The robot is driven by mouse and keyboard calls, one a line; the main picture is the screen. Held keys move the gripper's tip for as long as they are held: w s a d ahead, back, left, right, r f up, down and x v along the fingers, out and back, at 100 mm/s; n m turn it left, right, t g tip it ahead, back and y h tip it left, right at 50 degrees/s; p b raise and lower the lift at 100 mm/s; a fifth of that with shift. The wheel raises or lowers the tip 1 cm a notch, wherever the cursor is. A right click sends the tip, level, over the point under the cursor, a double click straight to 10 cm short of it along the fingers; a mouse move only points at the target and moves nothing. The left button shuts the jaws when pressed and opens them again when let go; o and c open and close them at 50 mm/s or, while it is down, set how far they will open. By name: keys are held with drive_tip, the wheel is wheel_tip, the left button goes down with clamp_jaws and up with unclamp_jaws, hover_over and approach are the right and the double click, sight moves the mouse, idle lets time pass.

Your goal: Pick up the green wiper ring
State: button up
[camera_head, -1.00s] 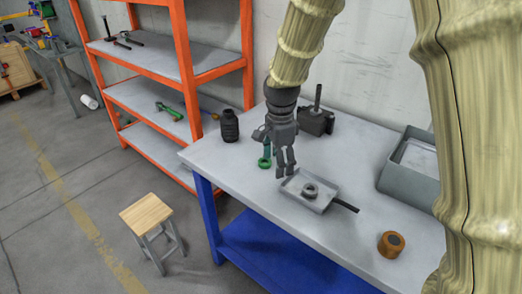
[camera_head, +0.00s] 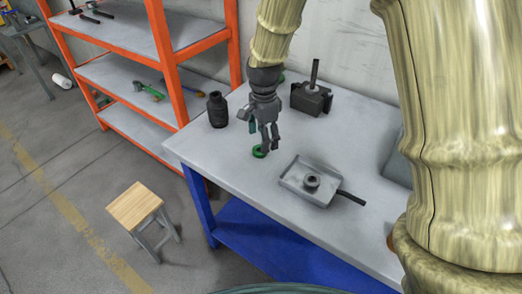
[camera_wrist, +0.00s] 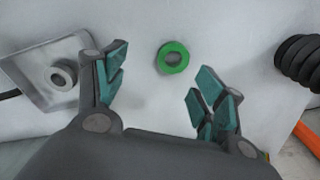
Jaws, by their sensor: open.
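The green wiper ring (camera_head: 259,152) lies flat on the grey tabletop near its left front edge. My gripper (camera_head: 269,147) points down at the table, just above and beside the ring in the head view. In the wrist view my gripper (camera_wrist: 160,85) is open and empty, its teal finger pads spread apart, with the ring lying beyond and between the fingertips. I cannot tell the exact height of the fingertips over the table.
A grey tray (camera_head: 292,184) with a dark handle holds a grey ring (camera_head: 312,181) to the right. A black ribbed bellows (camera_head: 217,110) stands to the left. An orange shelf (camera_head: 165,60) and a wooden stool (camera_head: 135,205) are left of the table.

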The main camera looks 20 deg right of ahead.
sight(260, 146)
drive_tip(key=w+f, duration=0.2)
drive_tip(key=shift+w+a+f, duration=0.15)
drive_tip(key=shift+w+f, duration=0.1)
drive_tip(key=shift+f, duration=0.05)
drive_tip(key=shift+w+f, duration=0.1)
drive_tip(key=shift+f, duration=0.2)
drive_tip(key=shift+s+f+p, duration=0.4)
drive_tip(key=shift+s+p, duration=0.05)
drive_tip(key=shift+p, duration=0.1)
drive_tip(key=shift+w+f, duration=0.2)
drive_tip(key=shift+f, duration=0.55)
drive_tip(key=shift+w+f, duration=0.2)
drive_tip(key=shift+f, duration=0.5)
drive_tip(key=shift+s+r, duration=0.2)
drive_tip(key=shift+s, duration=0.05)
drive_tip(key=shift+w+a+f, duration=0.1)
drive_tip(key=shift+f, duration=0.05)
drive_tip(key=c, duration=0.9)
